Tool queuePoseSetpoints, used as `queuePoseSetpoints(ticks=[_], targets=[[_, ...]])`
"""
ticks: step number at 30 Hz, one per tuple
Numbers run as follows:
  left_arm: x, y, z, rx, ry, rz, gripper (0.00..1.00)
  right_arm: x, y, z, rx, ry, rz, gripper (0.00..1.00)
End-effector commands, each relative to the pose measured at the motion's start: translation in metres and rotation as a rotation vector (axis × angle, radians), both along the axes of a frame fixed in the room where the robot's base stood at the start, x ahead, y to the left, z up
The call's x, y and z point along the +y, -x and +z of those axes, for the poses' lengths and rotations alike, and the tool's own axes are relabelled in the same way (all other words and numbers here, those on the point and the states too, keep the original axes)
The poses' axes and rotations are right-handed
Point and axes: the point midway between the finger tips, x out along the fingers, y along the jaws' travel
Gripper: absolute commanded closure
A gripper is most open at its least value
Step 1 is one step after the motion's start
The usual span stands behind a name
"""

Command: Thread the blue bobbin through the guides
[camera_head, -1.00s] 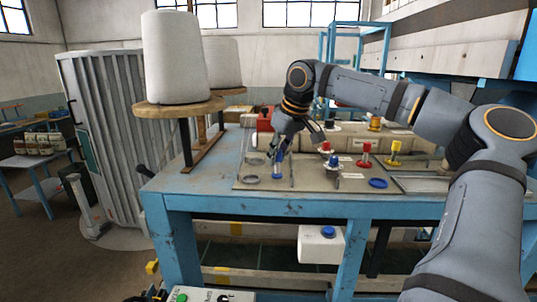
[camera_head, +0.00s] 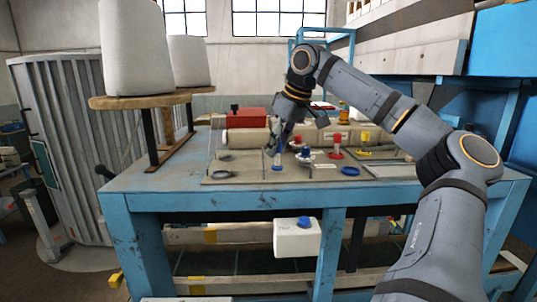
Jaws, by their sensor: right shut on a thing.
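The blue bobbin (camera_head: 277,163) is at the front of the flat board on the blue table, just right of a round grey ring. My right gripper (camera_head: 280,143) points down from above and is shut on the bobbin's upper part. The fingers hide much of it, and I cannot tell whether its bottom touches the board. Just right of it is a blue-and-white guide-like piece (camera_head: 304,155). My left gripper is not in view.
A red spool (camera_head: 336,146), a yellow spool (camera_head: 366,140) and a flat blue disc (camera_head: 350,171) are on the right of the board. A red box (camera_head: 246,117) is behind. White thread cones (camera_head: 134,50) stand on a raised wooden shelf at left.

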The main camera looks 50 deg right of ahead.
Motion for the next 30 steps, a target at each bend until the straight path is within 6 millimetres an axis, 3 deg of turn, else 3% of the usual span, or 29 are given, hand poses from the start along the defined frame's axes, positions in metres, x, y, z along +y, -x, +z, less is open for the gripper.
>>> queuePoseSetpoints(ticks=[1,19,30], targets=[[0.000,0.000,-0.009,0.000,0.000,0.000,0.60,-0.003,0.003,-0.004,-0.002,0.001,-0.001,1.00],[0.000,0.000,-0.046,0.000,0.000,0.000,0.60,-0.033,0.042,-0.003,-0.002,0.001,-0.001,1.00],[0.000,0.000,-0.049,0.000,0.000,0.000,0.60,-0.052,0.065,0.000,-0.003,0.000,0.000,1.00]])
